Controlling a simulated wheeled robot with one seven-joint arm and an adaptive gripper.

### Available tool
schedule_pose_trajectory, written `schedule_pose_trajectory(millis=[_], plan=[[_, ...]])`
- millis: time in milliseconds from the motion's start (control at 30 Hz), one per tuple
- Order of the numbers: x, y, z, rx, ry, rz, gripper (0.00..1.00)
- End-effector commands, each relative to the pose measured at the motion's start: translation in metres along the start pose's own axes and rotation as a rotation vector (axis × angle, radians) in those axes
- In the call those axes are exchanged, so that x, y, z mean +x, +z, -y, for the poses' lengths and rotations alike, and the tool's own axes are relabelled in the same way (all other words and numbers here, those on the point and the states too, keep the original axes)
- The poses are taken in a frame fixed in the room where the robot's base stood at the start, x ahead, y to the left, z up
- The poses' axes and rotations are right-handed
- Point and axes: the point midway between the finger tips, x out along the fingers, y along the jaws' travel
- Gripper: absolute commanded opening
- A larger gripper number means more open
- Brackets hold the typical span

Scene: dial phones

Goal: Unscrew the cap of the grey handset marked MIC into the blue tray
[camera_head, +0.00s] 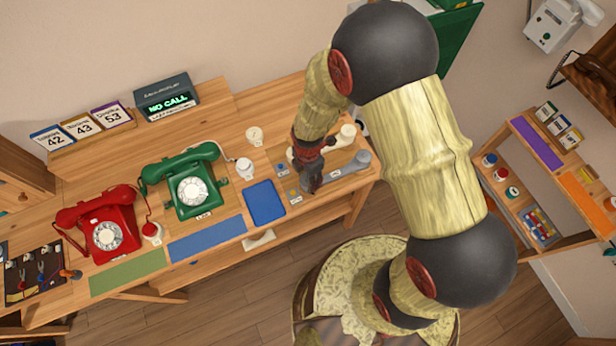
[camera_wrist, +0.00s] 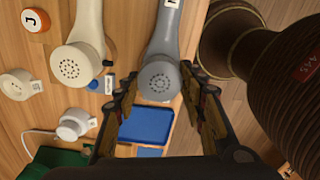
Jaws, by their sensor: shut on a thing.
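The grey handset (camera_head: 352,167) lies at the right end of the bench, its near end hidden by my gripper (camera_head: 312,184) in the head view. In the wrist view, the grey handset (camera_wrist: 176,38) has a round cap with small holes (camera_wrist: 158,82) at this end. My gripper (camera_wrist: 159,80) is shut on that cap, one finger on each side. A label at the picture's top edge is cut off and unreadable. The blue tray (camera_head: 265,203) lies left of my gripper and also shows in the wrist view (camera_wrist: 135,134), looking empty.
A cream handset (camera_wrist: 88,28) lies beside the grey one. A white round part (camera_head: 245,168) stands near the tray. A green phone (camera_head: 192,188) and a red phone (camera_head: 106,232) stand further left. Blue (camera_head: 207,240) and green (camera_head: 128,271) mats lie along the front.

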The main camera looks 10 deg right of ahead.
Motion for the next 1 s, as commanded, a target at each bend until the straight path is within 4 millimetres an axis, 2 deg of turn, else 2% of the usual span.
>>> schedule_pose_trajectory(millis=[1000], plan=[[-0.036,0.000,0.000,0.004,0.001,0.000,0.18]])
